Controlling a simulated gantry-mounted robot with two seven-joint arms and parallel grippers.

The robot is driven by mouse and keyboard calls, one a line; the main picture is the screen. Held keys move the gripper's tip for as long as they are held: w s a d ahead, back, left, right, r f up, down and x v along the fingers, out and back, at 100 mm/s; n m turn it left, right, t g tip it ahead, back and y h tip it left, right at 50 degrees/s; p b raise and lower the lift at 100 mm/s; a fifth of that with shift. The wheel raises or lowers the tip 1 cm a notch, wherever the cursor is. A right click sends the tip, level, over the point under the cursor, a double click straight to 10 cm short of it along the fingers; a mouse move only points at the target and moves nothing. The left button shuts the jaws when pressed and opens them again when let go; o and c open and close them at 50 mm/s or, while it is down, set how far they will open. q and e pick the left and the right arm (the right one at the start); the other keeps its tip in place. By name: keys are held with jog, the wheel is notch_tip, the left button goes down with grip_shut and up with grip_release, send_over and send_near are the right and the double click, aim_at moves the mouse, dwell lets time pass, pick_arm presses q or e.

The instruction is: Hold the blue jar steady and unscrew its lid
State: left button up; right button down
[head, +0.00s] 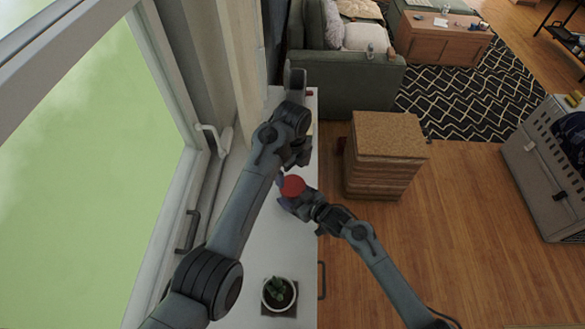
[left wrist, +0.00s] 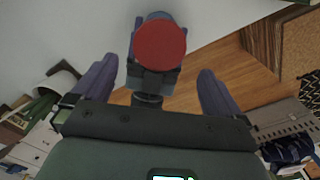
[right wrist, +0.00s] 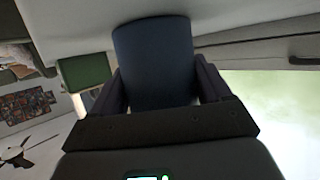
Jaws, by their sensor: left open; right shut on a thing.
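The blue jar (right wrist: 153,62) sits between the two fingers of my right gripper (right wrist: 160,80), which is shut on its sides. Its round red lid (head: 292,186) faces up in the head view, over the white counter (head: 245,245); the jar's body is mostly hidden there. My left gripper (head: 297,152) is just beyond the lid in the head view, its fingers largely hidden. In the left wrist view its two purple fingers (left wrist: 158,68) stand wide apart. The red lid (left wrist: 160,44) shows centred between and beyond them, not gripped.
A small potted plant (head: 278,293) stands on the near end of the counter. The window and its handle (head: 212,138) lie along the left. A cork-topped wooden stool (head: 388,135) stands on the floor to the right. A green sofa (head: 345,85) is beyond the counter.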

aim_at(293, 185)
pick_arm(q)
jog(key=shift+m, duration=0.4)
jog(key=shift+f, duration=3.75)
jog(key=shift+c, duration=0.5)
jog(key=c, duration=0.8)
jog(key=n, duration=0.6)
jog(key=shift+n, duration=0.3)
